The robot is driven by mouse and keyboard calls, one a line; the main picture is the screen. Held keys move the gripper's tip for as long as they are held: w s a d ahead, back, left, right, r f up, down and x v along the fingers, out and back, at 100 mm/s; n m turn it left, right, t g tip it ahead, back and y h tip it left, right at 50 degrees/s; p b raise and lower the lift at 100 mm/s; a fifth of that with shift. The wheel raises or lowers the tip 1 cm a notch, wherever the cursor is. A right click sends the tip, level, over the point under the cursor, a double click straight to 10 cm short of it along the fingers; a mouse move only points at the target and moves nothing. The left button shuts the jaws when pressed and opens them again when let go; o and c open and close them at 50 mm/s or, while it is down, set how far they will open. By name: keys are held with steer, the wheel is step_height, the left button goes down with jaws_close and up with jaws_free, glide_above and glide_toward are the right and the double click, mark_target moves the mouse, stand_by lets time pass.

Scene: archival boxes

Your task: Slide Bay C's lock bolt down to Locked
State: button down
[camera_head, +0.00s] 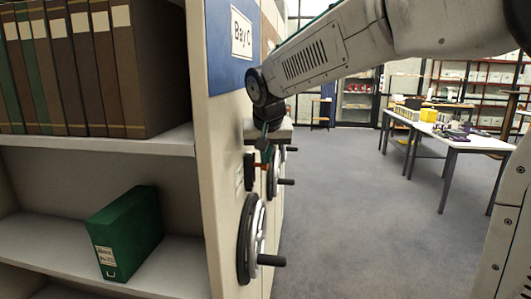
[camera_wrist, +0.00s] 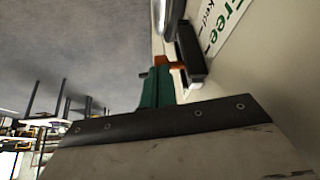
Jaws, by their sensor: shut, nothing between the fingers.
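The Bay C end panel (camera_head: 225,150) carries a blue sign with a white "Bay C" label (camera_head: 241,33). Below the sign is the lock bolt's black housing (camera_head: 249,172), with an orange-brown bolt knob (camera_head: 262,166) sticking out. In the wrist view the knob (camera_wrist: 169,63) stands out from the black housing (camera_wrist: 188,52), beside a label reading "Free" (camera_wrist: 226,25); its lower word is partly cut off. My gripper (camera_head: 266,153) is shut and empty, its green fingers (camera_wrist: 156,88) close by the knob. I cannot tell whether they touch it.
A handwheel (camera_head: 256,230) with a black handle (camera_head: 271,260) projects below the lock. More wheel handles stick out behind it. Shelves at left hold brown binders (camera_head: 120,70) and a green box (camera_head: 125,230). The grey floor (camera_head: 340,210) at right is open, with tables (camera_head: 450,138) beyond.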

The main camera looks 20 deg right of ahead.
mark_target(266, 167)
steer(key=shift+s+f, duration=0.1)
steer(key=shift+f, duration=1.6)
steer(key=v, duration=1.5)
steer(key=s+d+f+n+g, duration=0.1)
steer(key=s+f, duration=0.5)
steer(key=s, duration=0.3)
steer(key=s+d+f+n+g+y, duration=0.1)
steer(key=s+f, duration=0.6)
steer(key=s, duration=0.3)
steer(key=s+d+f+n+g, duration=0.1)
steer(key=s+f+g, duration=0.1)
steer(key=s+f, duration=0.4)
steer(key=s, duration=0.3)
steer(key=shift+s+d+f+y, duration=0.2)
steer(key=shift+d+f+y, duration=0.05)
steer(key=shift+d+y, duration=0.1)
